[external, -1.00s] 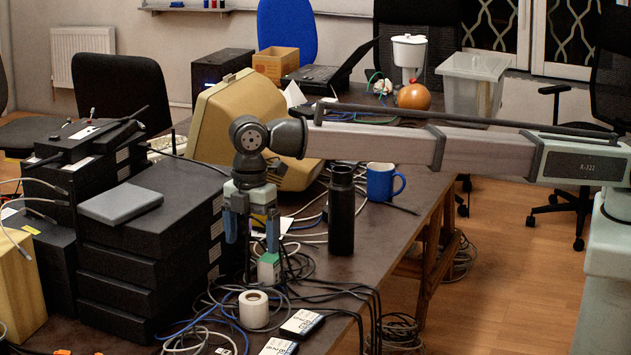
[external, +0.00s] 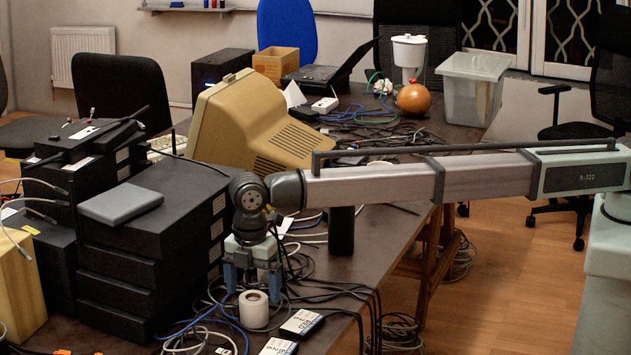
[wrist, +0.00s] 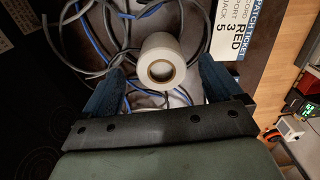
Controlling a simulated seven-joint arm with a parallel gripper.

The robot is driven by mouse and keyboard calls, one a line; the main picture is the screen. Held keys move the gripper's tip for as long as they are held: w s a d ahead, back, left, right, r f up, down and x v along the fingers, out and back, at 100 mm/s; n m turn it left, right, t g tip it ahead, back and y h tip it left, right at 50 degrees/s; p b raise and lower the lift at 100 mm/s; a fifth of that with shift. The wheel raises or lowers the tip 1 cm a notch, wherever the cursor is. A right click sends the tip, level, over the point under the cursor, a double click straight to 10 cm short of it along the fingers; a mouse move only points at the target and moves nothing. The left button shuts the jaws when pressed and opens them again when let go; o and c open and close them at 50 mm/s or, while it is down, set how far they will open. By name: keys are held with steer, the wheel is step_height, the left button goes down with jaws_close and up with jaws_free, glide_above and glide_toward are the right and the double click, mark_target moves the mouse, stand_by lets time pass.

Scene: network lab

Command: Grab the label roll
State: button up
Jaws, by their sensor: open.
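The label roll (external: 254,316) is a white roll with a hollow core, standing upright on the dark table near its front edge. My gripper (external: 251,287) is open and points down just above it, with one blue finger on either side of the roll's top. In the wrist view, the roll (wrist: 160,42) shows between the two fingertips of my gripper (wrist: 159,66), with a gap on each side. Whether the fingertips reach down past its top is hard to tell.
Stacked black boxes (external: 150,255) stand close to the left of my gripper. Tangled cables (external: 205,335) lie around the roll. A black bottle (external: 341,232) stands behind, partly hidden by my arm.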

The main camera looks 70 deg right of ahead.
mark_target(253, 297)
steer(key=f, duration=0.5)
steer(key=shift+a, duration=0.2)
steer(key=c, duration=1.2)
steer(key=shift+r, duration=0.1)
